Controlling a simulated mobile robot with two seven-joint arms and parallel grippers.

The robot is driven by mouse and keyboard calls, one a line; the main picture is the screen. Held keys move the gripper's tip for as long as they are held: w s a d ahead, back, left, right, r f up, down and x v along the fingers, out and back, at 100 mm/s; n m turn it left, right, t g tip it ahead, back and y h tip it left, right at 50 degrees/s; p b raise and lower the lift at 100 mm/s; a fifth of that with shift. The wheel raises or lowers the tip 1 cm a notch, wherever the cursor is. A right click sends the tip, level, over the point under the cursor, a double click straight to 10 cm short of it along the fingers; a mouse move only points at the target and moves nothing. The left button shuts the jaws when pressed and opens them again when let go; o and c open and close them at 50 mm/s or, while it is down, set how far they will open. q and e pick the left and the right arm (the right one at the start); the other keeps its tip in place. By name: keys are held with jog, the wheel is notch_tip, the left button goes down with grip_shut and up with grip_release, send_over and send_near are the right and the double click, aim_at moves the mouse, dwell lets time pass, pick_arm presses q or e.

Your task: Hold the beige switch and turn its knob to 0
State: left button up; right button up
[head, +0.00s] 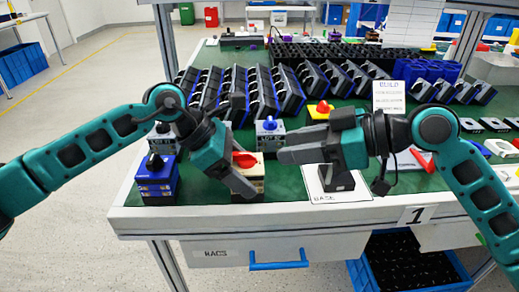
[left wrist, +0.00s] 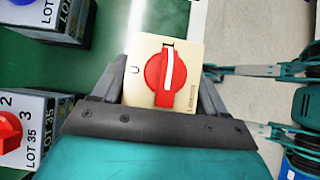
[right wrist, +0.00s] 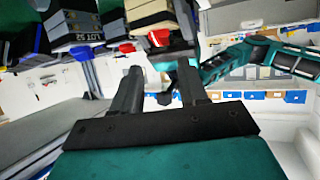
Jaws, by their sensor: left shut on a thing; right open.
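The beige switch (head: 252,184) stands near the table's front edge with its red knob (head: 243,160) on top. In the left wrist view, the beige switch (left wrist: 193,62) shows a 0 mark at its left, and the white line on the red knob (left wrist: 158,80) points up, at a mark by the top edge. My left gripper (head: 248,192) is shut on the beige switch, one finger on each side. My right gripper (head: 281,149) is open and empty, just right of the knob. The right wrist view shows its two fingers apart (right wrist: 158,75).
A blue switch (head: 157,184) with a dark knob stands to the left. A grey switch (head: 269,141) with a blue knob stands just behind. A dark block sits on the BASE sheet (head: 324,196) at right.

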aim_at(247, 152)
jog(key=x, duration=0.7)
jog(key=shift+w+a, duration=0.1)
jog(key=shift+a, duration=0.1)
jog(key=shift+c, duration=0.3)
jog(key=c, duration=0.7)
jog(key=shift+o, duration=0.2)
jog(key=shift+w+d+n+g+y, duration=0.1)
jog(key=shift+w+n+g+y, duration=0.1)
jog(key=shift+n+g, duration=0.55)
jog(key=shift+w+d+n+g+y, duration=0.1)
jog(key=shift+w+n+g+y, duration=0.15)
jog(key=shift+n+g, duration=0.5)
jog(key=o, duration=0.7)
jog(key=shift+s, duration=0.1)
